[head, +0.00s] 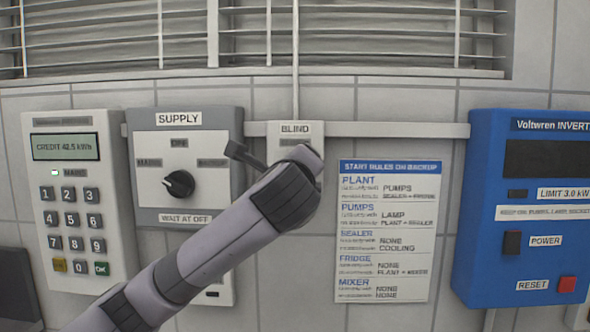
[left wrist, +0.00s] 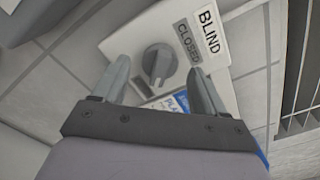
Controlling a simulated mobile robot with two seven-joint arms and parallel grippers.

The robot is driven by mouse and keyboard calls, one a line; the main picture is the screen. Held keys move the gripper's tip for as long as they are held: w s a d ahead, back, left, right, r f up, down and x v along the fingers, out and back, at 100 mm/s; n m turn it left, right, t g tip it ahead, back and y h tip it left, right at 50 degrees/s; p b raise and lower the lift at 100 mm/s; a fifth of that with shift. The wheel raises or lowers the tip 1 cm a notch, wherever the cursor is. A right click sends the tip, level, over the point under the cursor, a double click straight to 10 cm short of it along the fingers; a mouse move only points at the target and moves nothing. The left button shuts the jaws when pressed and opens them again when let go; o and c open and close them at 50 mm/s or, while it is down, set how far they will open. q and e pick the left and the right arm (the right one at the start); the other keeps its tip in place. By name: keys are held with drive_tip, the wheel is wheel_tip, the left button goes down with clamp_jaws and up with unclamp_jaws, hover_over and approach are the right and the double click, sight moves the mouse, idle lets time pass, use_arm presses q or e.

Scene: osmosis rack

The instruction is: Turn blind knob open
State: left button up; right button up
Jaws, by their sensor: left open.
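The blind box (head: 295,129) is on the tiled wall in the head view, labelled BLIND, with its lower part hidden behind my left arm. In the left wrist view, the box (left wrist: 150,32) shows a dark grey round knob (left wrist: 158,62) with a raised grip bar. A label beside it reads CLOSED. My left gripper (left wrist: 160,72) is open, with its fingers on either side of the knob in this view. I cannot tell whether they touch it. In the head view, the knob is hidden by my wrist. My right gripper is not in view.
A supply box (head: 187,117) with a black knob and a keypad meter (head: 75,190) are to the left. A rules sign (head: 390,230) and a blue inverter (head: 480,200) are to the right. A slatted blind (head: 380,45) is above.

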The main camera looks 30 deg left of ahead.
use_arm(q)
drive_tip(key=b+v, duration=0.1)
drive_tip(key=v, duration=0.5)
drive_tip(key=shift+w, duration=0.1)
idle(0.4)
